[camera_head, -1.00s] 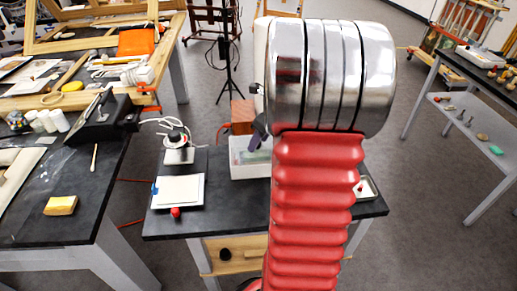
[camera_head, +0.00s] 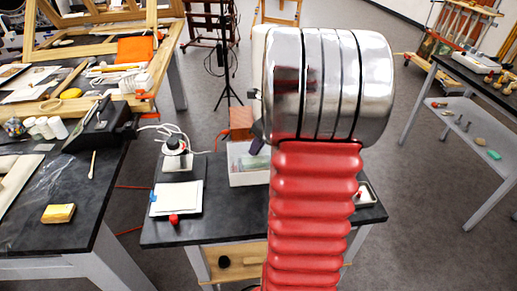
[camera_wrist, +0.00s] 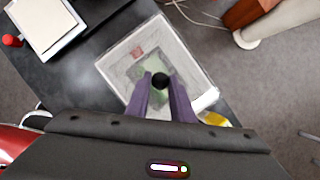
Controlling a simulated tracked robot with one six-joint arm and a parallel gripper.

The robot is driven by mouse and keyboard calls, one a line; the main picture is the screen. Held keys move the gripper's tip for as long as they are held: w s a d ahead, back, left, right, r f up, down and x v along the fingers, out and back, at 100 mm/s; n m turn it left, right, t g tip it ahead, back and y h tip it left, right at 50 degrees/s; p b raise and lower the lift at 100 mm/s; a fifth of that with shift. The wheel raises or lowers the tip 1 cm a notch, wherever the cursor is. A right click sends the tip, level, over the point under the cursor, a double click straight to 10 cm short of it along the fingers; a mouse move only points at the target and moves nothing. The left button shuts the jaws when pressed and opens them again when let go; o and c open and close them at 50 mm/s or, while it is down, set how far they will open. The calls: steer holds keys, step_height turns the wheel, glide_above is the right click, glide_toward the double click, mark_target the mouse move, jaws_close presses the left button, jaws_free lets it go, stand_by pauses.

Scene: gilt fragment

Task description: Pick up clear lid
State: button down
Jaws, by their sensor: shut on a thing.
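The clear lid (camera_wrist: 183,62) shows in the wrist view as a see-through square sheet with a black knob (camera_wrist: 160,81). It lies over or just above a white box (camera_wrist: 117,52); I cannot tell whether they touch. My gripper (camera_wrist: 161,86) has purple fingers on both sides of the knob, shut on it. In the head view the white box (camera_head: 240,175) stands on the dark table, with a purple finger of my gripper (camera_head: 257,140) above it. My arm hides the box's right part there, and the lid is hard to make out. Something greenish is inside the box.
The dark table (camera_head: 205,229) also bears white sheets (camera_head: 176,197), a red-knobbed item (camera_head: 174,219) and a small device (camera_head: 176,150).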

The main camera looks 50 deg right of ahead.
step_height(320, 180, up, 9)
steer(key=shift+r, duration=0.2)
stand_by(0.7)
